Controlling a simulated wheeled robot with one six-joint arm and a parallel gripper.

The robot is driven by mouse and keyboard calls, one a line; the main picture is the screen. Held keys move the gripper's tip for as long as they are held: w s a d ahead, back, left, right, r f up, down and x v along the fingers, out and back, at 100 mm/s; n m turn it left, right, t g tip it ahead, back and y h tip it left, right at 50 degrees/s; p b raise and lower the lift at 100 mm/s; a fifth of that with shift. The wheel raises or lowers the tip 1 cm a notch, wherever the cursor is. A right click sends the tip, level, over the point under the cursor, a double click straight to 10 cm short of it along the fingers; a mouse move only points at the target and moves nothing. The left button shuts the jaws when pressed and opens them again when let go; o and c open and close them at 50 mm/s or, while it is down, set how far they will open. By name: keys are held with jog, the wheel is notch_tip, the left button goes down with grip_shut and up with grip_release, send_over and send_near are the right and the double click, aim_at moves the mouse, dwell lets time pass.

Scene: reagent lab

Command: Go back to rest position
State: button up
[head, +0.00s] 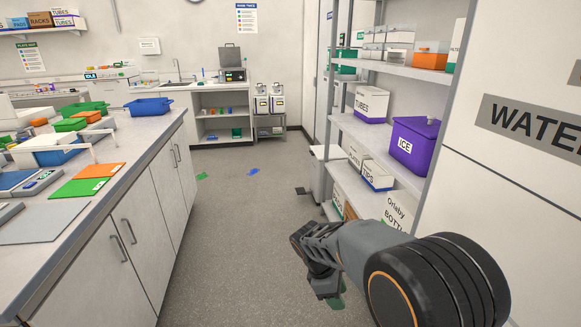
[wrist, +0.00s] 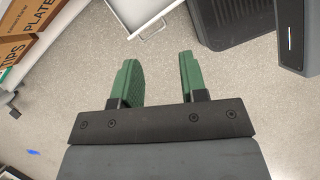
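My gripper (wrist: 156,82) shows in the wrist view with its two green fingers apart and nothing between them. Bare speckled floor shows beyond the fingers. In the head view my arm reaches in from the lower right, and the gripper (head: 335,292) hangs low over the aisle floor, left of the shelf rack. Its fingertips are partly hidden behind the arm there.
The shelf rack (head: 378,134) with a purple ice box (head: 414,145) and several cartons stands close on the right. A long bench (head: 133,140) with trays runs along the left. The aisle floor (head: 225,235) is mostly clear, with blue (head: 253,171) and green (head: 202,176) scraps.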

jog(key=s+d+r+m+t+y+p, duration=0.1)
jog(key=s+r+m+p, duration=0.2)
jog(key=r, duration=0.5)
jog(key=s+d+r+m+t+y+p, duration=0.2)
jog(key=s+r+m+p, duration=0.2)
jog(key=r+m+p, duration=0.2)
jog(key=s+d+r+m+t+y+p, duration=0.1)
jog(key=s+r+m+p, duration=0.3)
jog(key=r, duration=0.6)
jog(key=shift+d+m+t+y, duration=0.3)
jog(key=shift+m+t+y, duration=0.25)
jog(key=shift+m, duration=0.45)
